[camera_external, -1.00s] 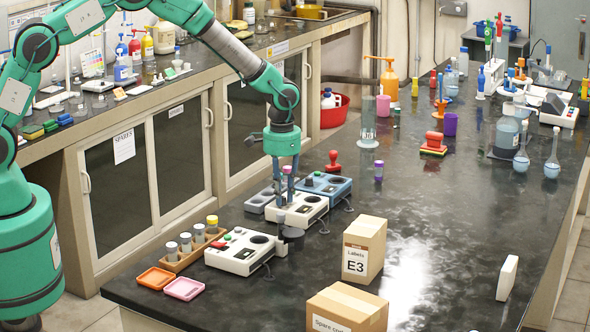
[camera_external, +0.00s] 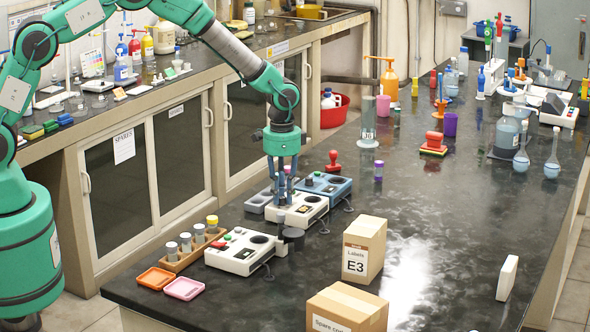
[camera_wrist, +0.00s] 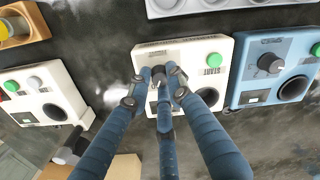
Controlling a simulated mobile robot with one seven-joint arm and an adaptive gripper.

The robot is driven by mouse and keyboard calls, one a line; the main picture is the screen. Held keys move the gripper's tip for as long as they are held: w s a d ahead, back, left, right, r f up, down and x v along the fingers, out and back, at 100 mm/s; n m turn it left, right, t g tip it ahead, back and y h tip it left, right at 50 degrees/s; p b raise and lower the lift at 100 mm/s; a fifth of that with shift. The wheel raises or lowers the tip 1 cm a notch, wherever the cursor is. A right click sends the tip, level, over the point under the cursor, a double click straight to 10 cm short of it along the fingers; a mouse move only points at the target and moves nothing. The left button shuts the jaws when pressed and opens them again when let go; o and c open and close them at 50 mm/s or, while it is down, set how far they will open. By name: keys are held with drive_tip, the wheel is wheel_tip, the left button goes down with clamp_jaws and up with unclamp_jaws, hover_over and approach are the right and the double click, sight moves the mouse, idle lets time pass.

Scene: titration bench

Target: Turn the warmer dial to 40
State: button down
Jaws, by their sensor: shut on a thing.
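My gripper (camera_wrist: 160,90) points straight down over the middle white box (camera_wrist: 146,52), with its blue fingers closed around the dark dial (camera_wrist: 158,72) on its top. A green button (camera_wrist: 215,60) and a label reading START are beside the dial. The fingers cover most of the dial, so its pointer and scale cannot be read. In the external view my gripper (camera_external: 283,200) stands on the same white box (camera_external: 312,207) near the bench's left edge.
A blue box (camera_wrist: 270,85) with its own dial stands close on the right. Another white box (camera_wrist: 40,95) is on the left. In the external view, a vial rack (camera_external: 190,252), two small trays (camera_external: 155,278) and a carton marked E3 (camera_external: 364,250) are nearby.

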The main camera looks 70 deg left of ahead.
sight(283, 197)
drive_tip(key=c, duration=1.6)
unclamp_jaws()
drive_tip(key=shift+r, duration=0.15)
wheel_tip(283, 197, up, 12)
drive_tip(key=shift+f, duration=0.1)
